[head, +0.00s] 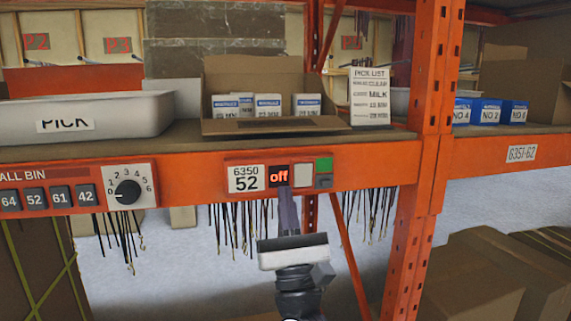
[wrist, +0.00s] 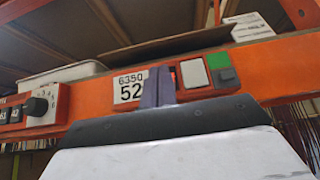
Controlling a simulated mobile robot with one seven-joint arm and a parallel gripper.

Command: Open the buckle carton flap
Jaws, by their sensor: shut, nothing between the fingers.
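A brown cardboard carton (head: 222,80) stands on the shelf in the head view, holding several small white and blue boxes. I cannot read a buckle label on it. Its back panel stands up, and a front flap (head: 225,127) lies low along its front edge. In the wrist view a cardboard edge (wrist: 185,42) shows from below, above the orange beam. My gripper (head: 286,192) is shut and empty, below the carton, in front of the beam by the red "off" display. In the wrist view my gripper (wrist: 159,88) covers part of the panel beside the 6350 52 label.
The orange shelf beam (head: 370,172) carries a dial box (head: 128,187), number buttons and a panel with a green button (head: 324,164). A white PICK tray (head: 90,108) stands left, a pick list (head: 370,98) right. An orange upright (head: 425,120) and hanging dark strips flank my arm.

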